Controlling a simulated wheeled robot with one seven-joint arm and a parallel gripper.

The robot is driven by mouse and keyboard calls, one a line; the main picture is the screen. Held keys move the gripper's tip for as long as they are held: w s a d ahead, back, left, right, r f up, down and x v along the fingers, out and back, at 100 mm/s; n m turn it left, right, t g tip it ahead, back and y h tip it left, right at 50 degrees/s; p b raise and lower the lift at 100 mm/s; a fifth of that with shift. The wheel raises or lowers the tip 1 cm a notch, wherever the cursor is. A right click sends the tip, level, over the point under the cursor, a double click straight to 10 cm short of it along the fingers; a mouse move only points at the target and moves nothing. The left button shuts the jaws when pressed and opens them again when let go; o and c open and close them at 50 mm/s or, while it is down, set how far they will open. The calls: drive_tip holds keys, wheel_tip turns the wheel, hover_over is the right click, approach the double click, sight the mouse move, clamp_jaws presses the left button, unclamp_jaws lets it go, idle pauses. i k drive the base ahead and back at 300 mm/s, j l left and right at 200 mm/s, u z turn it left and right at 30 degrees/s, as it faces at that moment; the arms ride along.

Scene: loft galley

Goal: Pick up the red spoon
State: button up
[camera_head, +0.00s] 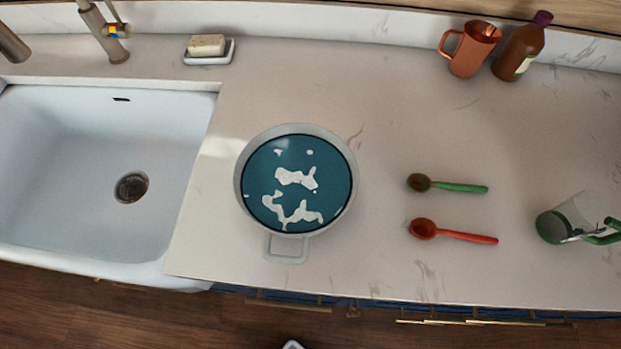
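The red spoon (452,232) lies flat on the white marble counter, right of the pan. Its bowl points left and its handle points right. A green spoon (447,185) with a darker bowl lies just behind it, roughly parallel and apart from it. My gripper cannot be made out. A small pale piece shows at the bottom edge, but I cannot tell what it is.
A grey pan (245,203) with blue-and-white contents stands left of the spoons. A clear jug with a green handle (600,238) is at right. An orange pitcher (468,50) and brown bottle (519,52) stand behind. A white sink (60,190) is at left. Counter around the spoons is clear.

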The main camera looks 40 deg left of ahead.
sight(424, 229)
drive_tip(key=k+l+u, duration=0.2)
drive_tip(key=l+u, duration=0.15)
drive_tip(key=u, duration=0.15)
drive_tip(key=k+l+u, duration=0.25)
drive_tip(key=u, duration=0.25)
